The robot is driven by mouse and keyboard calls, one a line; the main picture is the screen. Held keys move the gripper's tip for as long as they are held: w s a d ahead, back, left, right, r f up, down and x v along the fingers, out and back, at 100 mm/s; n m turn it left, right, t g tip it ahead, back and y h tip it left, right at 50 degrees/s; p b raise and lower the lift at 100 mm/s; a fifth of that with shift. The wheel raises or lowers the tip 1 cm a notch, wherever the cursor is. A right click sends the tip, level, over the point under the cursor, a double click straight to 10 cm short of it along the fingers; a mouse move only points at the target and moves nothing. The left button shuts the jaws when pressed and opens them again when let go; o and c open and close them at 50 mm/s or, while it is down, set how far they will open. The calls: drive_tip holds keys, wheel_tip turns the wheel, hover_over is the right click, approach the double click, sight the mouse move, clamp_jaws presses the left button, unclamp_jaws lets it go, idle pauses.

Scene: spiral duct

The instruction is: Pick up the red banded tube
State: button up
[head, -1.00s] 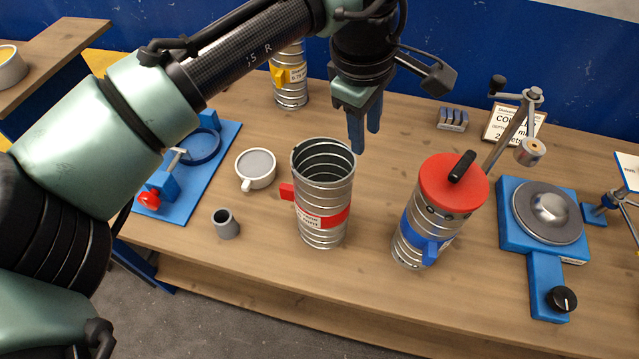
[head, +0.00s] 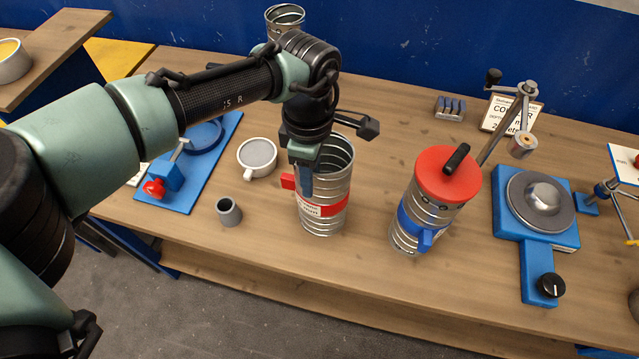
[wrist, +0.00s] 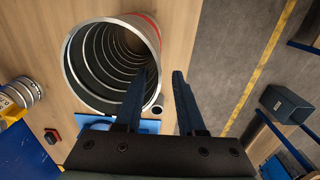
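The red banded tube (head: 341,180) is a ribbed, open-topped metal cylinder with a red band, label and red tab, upright on the wooden bench. In the head view my gripper (head: 307,192) is at its near left side and hides part of its rim and wall. In the wrist view the tube's open mouth (wrist: 84,58) shows its ribbed inside. My gripper (wrist: 160,76) is open there, with a clear gap between the fingers. One finger overlaps the mouth and the other is outside the rim, so they appear to straddle the wall. Contact cannot be told.
A blue banded tube (head: 408,228) with a red lid (head: 436,181) stands to the right. A white cup (head: 257,158) and small grey cup (head: 229,212) stand left, beside a blue fixture (head: 190,185). Another metal tube (head: 285,17) is behind my arm. A blue-based device (head: 535,240) is further right.

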sight(315, 188)
drive_tip(key=shift+d+f+p, duration=0.1)
drive_tip(key=shift+f+p, duration=0.5)
drive_tip(key=shift+f, duration=1.35)
drive_tip(key=shift+s, duration=0.1)
drive_tip(key=shift+c, duration=0.3)
clamp_jaws()
drive_tip(key=shift+r, duration=0.1)
